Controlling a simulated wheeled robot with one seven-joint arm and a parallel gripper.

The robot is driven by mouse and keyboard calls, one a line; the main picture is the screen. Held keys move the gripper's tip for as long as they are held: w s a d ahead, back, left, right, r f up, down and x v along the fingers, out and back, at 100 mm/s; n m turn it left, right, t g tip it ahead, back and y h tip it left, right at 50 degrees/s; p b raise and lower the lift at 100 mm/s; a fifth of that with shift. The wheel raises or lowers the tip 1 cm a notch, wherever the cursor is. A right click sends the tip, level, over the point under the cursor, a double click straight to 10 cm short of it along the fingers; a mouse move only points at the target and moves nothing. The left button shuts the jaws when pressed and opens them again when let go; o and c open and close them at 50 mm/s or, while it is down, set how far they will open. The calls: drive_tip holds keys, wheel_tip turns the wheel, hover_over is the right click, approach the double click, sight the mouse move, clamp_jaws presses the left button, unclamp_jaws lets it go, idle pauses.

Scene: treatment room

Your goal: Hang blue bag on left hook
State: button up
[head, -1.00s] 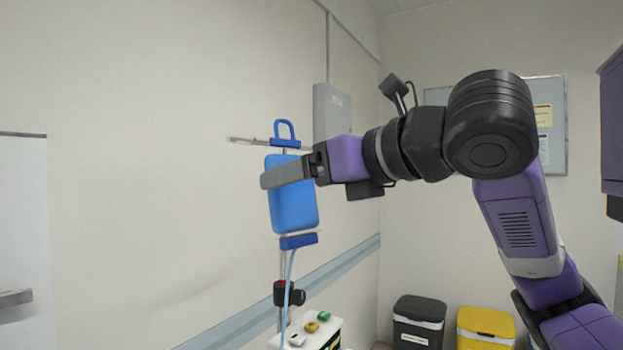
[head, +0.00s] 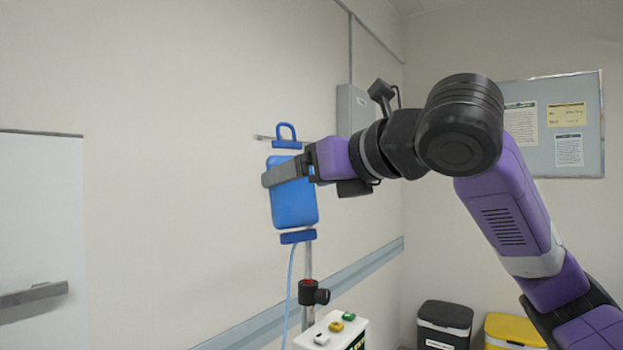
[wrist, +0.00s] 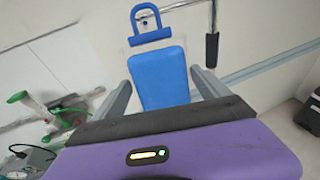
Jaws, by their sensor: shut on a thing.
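The blue bag (head: 292,207) hangs upright in my gripper (head: 287,172), which is shut on its upper body. The bag has a loop handle (head: 287,132) on top and a blue bar with a thin tube below. In the wrist view the bag (wrist: 158,75) sits between the two fingers. A metal pole (head: 308,262) stands behind the bag. A hook arm (head: 264,138) sticks out left of the handle at about its base height. I cannot tell whether the loop is around a hook. The rest of the pole's top is hidden by the bag and my gripper.
A white cart (head: 335,332) with several coloured items on top stands below the bag. A black bin (head: 445,322) and a yellow bin (head: 515,330) stand at right. A grey wall box (head: 353,110) is behind my arm. A white door (head: 40,220) is at left.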

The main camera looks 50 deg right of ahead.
sight(294, 184)
drive_tip(key=shift+w, duration=0.9)
drive_tip(key=shift+w+f+b, duration=0.35)
drive_tip(key=shift+w+f, duration=0.2)
drive_tip(key=o, duration=1.9)
drive_tip(key=shift+o, duration=0.2)
drive_tip(key=shift+f, duration=0.15)
drive_tip(key=v, duration=0.7)
drive_tip(key=shift+s, duration=0.35)
drive_tip(key=shift+a, duration=0.1)
